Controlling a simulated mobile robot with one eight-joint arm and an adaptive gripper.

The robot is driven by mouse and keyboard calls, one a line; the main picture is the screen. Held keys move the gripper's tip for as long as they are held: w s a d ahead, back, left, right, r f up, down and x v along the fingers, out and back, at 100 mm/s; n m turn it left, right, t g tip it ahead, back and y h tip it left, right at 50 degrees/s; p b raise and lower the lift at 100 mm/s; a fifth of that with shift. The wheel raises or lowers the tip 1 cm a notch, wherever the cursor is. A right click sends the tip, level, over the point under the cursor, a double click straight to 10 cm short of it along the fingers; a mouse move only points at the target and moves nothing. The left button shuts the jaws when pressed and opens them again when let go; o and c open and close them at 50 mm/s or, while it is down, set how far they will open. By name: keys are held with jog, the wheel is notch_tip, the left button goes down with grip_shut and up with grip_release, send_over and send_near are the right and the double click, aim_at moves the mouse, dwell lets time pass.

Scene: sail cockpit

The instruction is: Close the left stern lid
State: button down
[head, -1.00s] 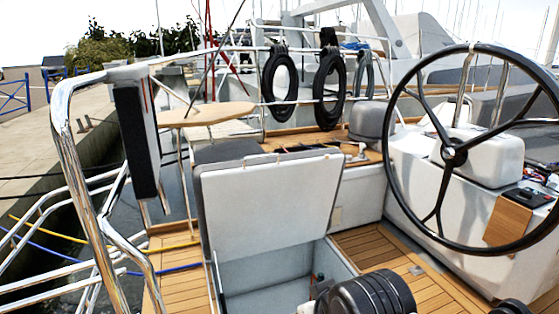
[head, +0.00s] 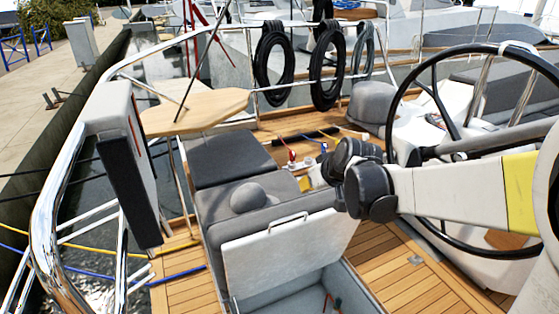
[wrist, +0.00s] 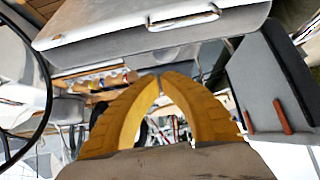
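The stern lid (head: 290,250) stands raised and tilted on its hinge, its white inner face toward me, with a metal handle (head: 289,222) near its top edge. The open locker (head: 300,300) shows below it. In the wrist view the lid (wrist: 110,28) and its handle (wrist: 184,20) cross the top of the picture. My gripper (wrist: 161,76) has yellow fingers whose tips come together with nothing visible between them. The fingertips look apart from the lid; contact cannot be confirmed. In the head view the fingers are not clearly visible beyond my arm's dark joints.
The steering wheel (head: 400,100) stands at right, partly behind my arm. A steel rail (head: 62,195) and dark panel (head: 140,190) are at left. A wooden table (head: 195,110) and grey seat cushions (head: 232,158) lie behind the lid. Teak floor (head: 385,265) is clear at right.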

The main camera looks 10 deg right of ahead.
jog(key=shift+w+f, duration=0.15)
jog(key=shift+f, duration=0.15)
jog(key=b+x, duration=0.2)
jog(key=x, duration=0.7)
jog(key=shift+a+f, duration=0.1)
jog(key=shift+f, duration=0.15)
jog(key=s, duration=0.3)
jog(key=shift+s+d+f+b, duration=0.3)
jog(key=shift+d+f, duration=0.05)
jog(key=shift+f, duration=0.2)
jog(key=shift+s, duration=0.15)
